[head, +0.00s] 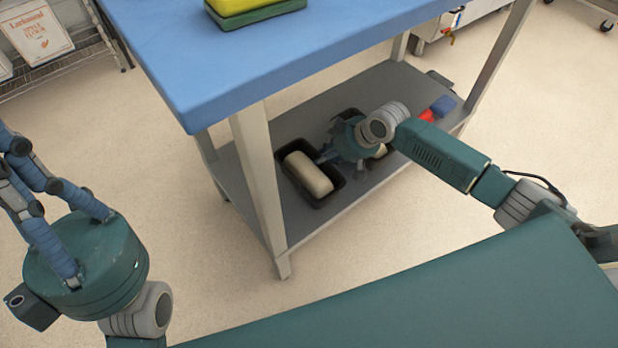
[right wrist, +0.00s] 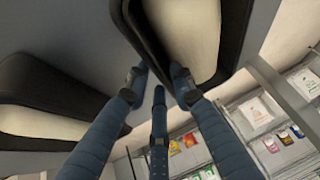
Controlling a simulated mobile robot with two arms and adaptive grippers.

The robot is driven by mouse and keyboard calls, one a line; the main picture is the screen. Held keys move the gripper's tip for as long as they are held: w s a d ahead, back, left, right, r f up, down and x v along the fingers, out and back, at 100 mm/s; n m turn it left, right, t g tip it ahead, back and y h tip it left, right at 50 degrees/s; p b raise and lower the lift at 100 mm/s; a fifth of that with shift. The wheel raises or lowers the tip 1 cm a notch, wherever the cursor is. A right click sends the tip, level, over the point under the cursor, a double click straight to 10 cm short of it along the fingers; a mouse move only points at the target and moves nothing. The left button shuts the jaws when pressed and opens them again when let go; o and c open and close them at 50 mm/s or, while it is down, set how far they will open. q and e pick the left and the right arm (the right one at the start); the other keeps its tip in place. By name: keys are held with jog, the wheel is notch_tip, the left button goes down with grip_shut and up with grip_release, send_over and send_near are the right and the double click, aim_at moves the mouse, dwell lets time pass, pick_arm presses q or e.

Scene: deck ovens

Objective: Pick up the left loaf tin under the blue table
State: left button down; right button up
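The left loaf tin (head: 330,196) is black, holds a pale loaf or dough, and sits on the grey lower shelf of the blue table (head: 290,50). A second tin (head: 390,160) to its right is mostly hidden by my right gripper (head: 328,155). My right gripper is at the left tin's right side, fingers apart. In the right wrist view the fingertips (right wrist: 158,82) are close to the dark wall of a filled tin (right wrist: 150,40); contact is unclear. Another filled tin (right wrist: 60,90) is at left. My left gripper (head: 15,165) is open and empty, away from the table.
The tabletop overhangs the shelf (head: 300,125), and a near table leg (head: 262,180) stands left of the tins. Red and blue items (head: 440,107) lie at the shelf's right end. A yellow-green sponge-like block (head: 255,12) is on top. A wire rack (head: 60,70) stands at far left.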

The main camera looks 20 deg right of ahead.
jog(key=shift+f, duration=0.15)
grip_shut()
